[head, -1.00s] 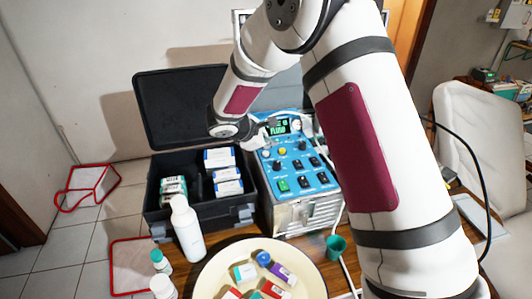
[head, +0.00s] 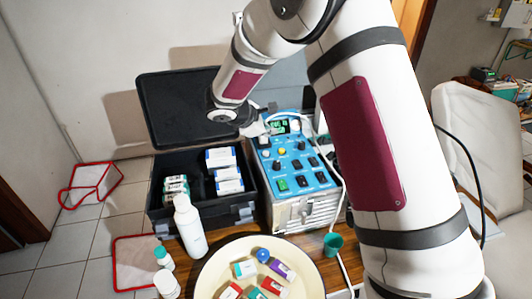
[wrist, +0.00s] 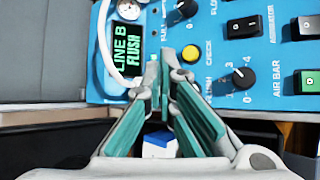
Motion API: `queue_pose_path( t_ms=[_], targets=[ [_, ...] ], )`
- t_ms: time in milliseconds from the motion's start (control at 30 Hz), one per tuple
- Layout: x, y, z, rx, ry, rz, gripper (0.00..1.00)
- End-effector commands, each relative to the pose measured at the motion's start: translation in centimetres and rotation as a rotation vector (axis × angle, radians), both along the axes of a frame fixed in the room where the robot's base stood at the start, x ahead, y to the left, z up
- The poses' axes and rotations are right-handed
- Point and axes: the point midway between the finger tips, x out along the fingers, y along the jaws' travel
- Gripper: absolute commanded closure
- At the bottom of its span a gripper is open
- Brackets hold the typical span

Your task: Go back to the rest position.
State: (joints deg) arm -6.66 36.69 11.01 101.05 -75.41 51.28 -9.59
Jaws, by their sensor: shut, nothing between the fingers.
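My gripper (wrist: 165,68) is shut and empty in the wrist view, its teal-padded fingers converging at the tips. I cannot tell the exact gap between fingertips and panel.
An open black case (head: 247,213) with several boxes stands left of the unit. A white bottle (head: 190,228), a cream round tray (head: 213,268) with small boxes and a green cup (head: 333,244) are in front. A white chair (head: 470,130) is at right.

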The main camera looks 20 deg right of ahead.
Motion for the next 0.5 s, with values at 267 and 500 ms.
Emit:
queue_pose_path(
  t_ms=[267, 500],
  targets=[
    [-0.4, -0.2, 0.5, 0.007, -0.005, -0.014, 1.00],
    [-5.6, -2.7, 6.5, 0.106, -0.066, -0.185, 1.00]
  ],
)
